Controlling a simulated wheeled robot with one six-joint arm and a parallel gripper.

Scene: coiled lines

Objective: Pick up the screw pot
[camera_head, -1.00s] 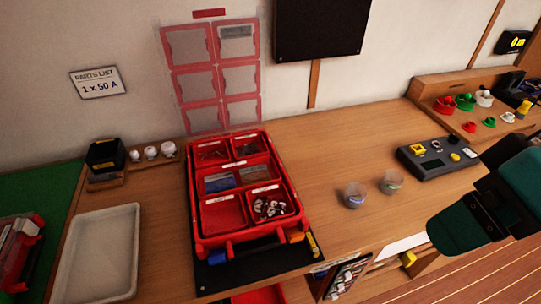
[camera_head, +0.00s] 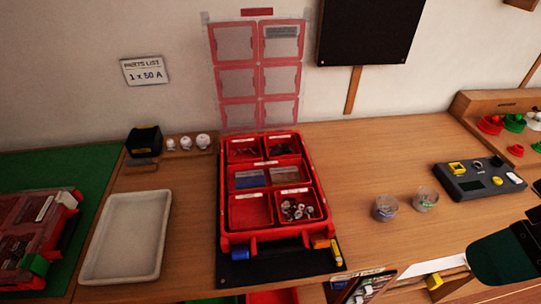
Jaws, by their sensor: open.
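Two small clear pots stand upright on the wooden bench, right of the red case. The left pot (camera_head: 385,208) has a bluish band or contents low down. I cannot tell from here which one holds screws. A teal and black part of my arm shows at the lower right, right of and nearer than the pots.
An open red case (camera_head: 228,238) with several compartments stands left of the pots; one holds metal parts. A grey button box (camera_head: 480,181) lies to their right. A white tray (camera_head: 102,268) is far left. The bench around the pots is clear.

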